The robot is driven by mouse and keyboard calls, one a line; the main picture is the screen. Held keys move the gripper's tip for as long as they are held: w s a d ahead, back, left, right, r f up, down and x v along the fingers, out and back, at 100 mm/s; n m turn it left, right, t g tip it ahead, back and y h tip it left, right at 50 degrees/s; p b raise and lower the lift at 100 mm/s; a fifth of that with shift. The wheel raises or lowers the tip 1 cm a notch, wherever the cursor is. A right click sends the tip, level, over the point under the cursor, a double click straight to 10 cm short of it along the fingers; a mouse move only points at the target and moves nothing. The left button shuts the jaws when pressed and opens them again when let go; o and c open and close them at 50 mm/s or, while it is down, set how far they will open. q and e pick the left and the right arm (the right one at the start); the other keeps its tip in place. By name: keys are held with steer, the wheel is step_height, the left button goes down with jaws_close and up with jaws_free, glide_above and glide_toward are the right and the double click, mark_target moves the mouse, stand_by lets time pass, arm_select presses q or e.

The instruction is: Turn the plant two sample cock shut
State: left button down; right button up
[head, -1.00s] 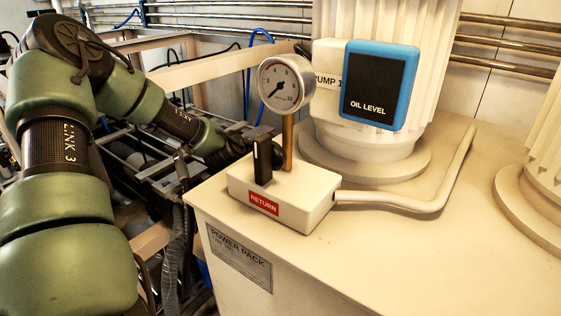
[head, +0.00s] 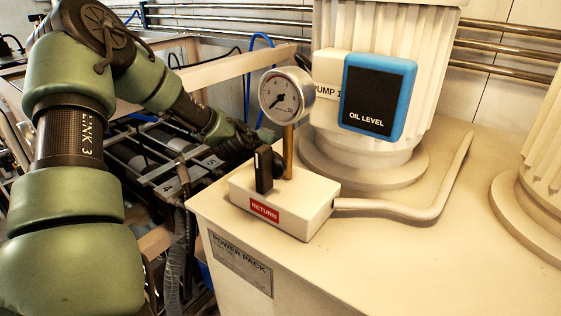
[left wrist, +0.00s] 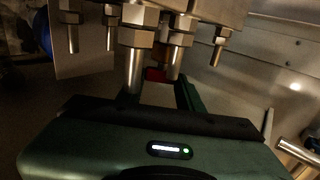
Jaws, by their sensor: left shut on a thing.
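My left gripper (left wrist: 160,92) shows in the left wrist view, with its green body across the bottom and its fingers reaching up among metal fittings. A small red piece (left wrist: 155,75), which looks like a cock's handle, sits between the fingers, and the gripper is shut on it. A steel fitting (left wrist: 134,55) hides part of it, so I cannot tell its angle or its plant number. In the head view my left arm reaches in behind the return block, and its gripper end is hidden there. My right gripper is in neither view.
The return block (head: 285,205) with a black lever (head: 264,170) and a pressure gauge (head: 286,95) stands on the power pack (head: 400,250), close to my left wrist. Several hanging fittings (left wrist: 182,40) crowd the fingers. Steel pipes (left wrist: 298,155) lie at lower right.

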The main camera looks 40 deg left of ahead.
arm_select(q)
steer(key=g+p, duration=0.1)
steer(key=p, duration=0.1)
steer(key=g+p, duration=0.1)
steer(key=p, duration=0.1)
steer(key=r+g+p, duration=0.1)
steer(key=g+p, duration=0.1)
steer(key=p, duration=0.1)
steer(key=shift+w, duration=0.3)
steer(key=shift+g+p, duration=0.35)
steer(key=shift+g, duration=0.05)
steer(key=shift+w+f+g, duration=0.15)
steer(key=shift+g, duration=0.25)
steer(key=shift+w+a+f+g+h, duration=0.1)
steer(key=shift+f+g+h, duration=0.05)
steer(key=shift+g+h, duration=0.15)
steer(key=g+b, duration=0.2)
steer(key=b, duration=0.2)
steer(key=shift+w+f, duration=0.15)
steer(key=shift+r+g+b, duration=0.2)
steer(key=shift+g+b, duration=0.7)
steer(key=shift+b, duration=0.3)
steer(key=c, duration=0.9)
jaws_free()
